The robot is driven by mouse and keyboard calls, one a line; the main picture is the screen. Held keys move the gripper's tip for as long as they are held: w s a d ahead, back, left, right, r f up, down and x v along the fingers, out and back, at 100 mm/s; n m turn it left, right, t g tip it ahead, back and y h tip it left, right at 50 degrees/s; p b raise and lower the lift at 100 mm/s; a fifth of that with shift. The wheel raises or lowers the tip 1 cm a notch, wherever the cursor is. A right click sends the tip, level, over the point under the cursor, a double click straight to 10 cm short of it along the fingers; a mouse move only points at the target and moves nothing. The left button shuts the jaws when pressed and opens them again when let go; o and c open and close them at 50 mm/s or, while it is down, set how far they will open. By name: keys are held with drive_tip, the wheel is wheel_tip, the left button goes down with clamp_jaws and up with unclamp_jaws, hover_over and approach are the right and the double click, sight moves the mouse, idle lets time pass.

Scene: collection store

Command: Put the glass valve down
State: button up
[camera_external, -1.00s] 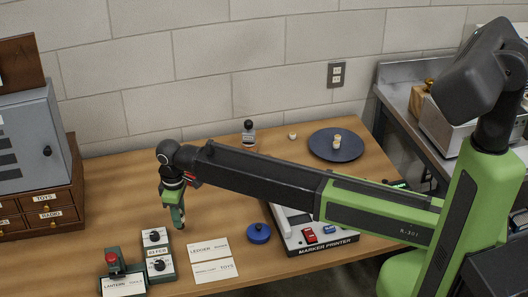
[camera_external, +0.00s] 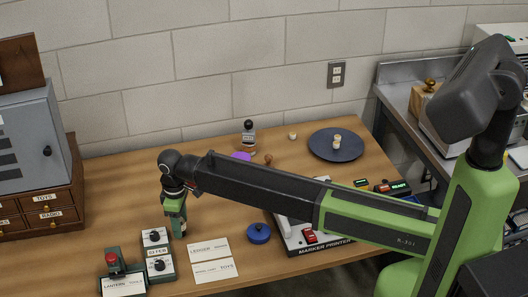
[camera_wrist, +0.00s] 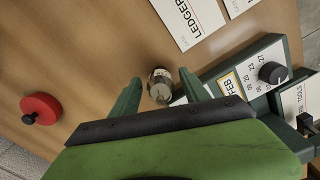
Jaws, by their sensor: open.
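The glass valve (camera_wrist: 160,86) is a small clear, greyish glass piece with a darker end, seen in the wrist view between my two fingers. It appears to be at the wooden table top, with a gap visible to each finger. My gripper (camera_wrist: 159,88) is open around it. In the external view my gripper (camera_external: 178,234) points down close to the table, left of the ledger card. The valve cannot be made out there.
A dial block (camera_external: 158,255) stands close to my gripper, beside a lantern block (camera_external: 122,284). Ledger cards (camera_external: 208,250), a blue knobbed disc (camera_external: 259,233) and a marker printer (camera_external: 322,248) lie to the right. A red knobbed disc (camera_wrist: 41,108) shows in the wrist view.

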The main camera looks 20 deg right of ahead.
wheel_tip(320, 180, up, 13)
drive_tip(key=p, duration=1.2)
drive_tip(key=shift+f, duration=0.35)
drive_tip(key=shift+d, duration=0.1)
drive_tip(key=w+d+m, duration=0.2)
drive_tip(key=w+d, duration=0.1)
drive_tip(key=d, duration=0.9)
drive_tip(key=w+d+m, duration=0.3)
drive_tip(key=d, duration=0.9)
drive_tip(key=w+d+m, duration=0.2)
drive_tip(key=w+d, duration=0.1)
drive_tip(key=d, duration=0.9)
drive_tip(key=s+d+m, duration=0.3)
drive_tip(key=d, duration=1.1)
drive_tip(key=s+d+m, duration=0.3)
drive_tip(key=s+d, duration=0.1)
drive_tip(key=d, duration=1)
drive_tip(key=shift+s, duration=0.3)
